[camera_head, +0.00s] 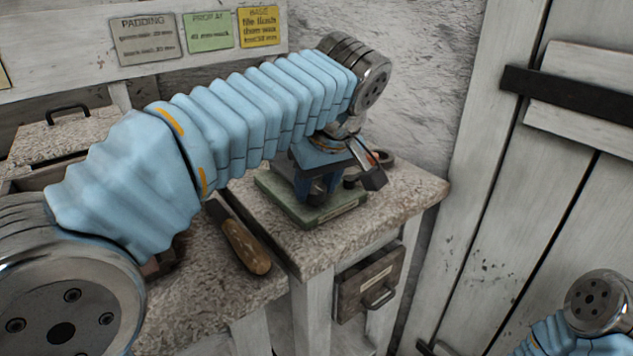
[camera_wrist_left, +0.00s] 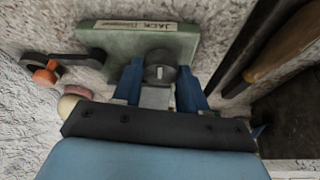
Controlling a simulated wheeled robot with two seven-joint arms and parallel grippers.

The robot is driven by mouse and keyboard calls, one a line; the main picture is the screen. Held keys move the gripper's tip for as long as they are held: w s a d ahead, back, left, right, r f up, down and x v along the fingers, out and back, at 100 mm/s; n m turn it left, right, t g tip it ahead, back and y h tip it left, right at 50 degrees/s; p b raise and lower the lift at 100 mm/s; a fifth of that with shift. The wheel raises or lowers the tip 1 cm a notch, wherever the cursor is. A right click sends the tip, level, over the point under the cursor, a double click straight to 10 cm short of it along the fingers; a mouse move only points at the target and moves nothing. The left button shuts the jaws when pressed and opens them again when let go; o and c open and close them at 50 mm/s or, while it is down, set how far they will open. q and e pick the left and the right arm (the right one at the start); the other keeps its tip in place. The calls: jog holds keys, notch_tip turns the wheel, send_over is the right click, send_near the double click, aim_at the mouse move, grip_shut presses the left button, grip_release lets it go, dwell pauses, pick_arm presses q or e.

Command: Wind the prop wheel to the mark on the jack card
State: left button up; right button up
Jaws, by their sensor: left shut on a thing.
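The prop jack has a green base (camera_head: 275,196) with a label on its front edge and stands on the stone bench top. In the left wrist view its green base (camera_wrist_left: 120,38) carries a label that begins "JACK". The prop wheel (camera_wrist_left: 160,73) is a grey disc with a pale mark. My left gripper (camera_head: 316,188) points down over the base, and its blue fingers (camera_wrist_left: 160,84) are shut on the wheel from both sides. In the head view the wheel is hidden. The green card (camera_head: 209,31) on the wall reads "PROP AT", with a smaller line seemingly saying 40 mm mark.
A wooden-handled tool (camera_head: 245,248) lies left of the jack. A dark tool with an orange part (camera_wrist_left: 45,75) and a cream ball (camera_wrist_left: 68,104) lie near the base. A drawer (camera_head: 370,284) is under the bench. A door (camera_head: 545,190) stands at right.

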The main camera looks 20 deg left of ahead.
pick_arm(q)
jog(key=shift+m, duration=0.3)
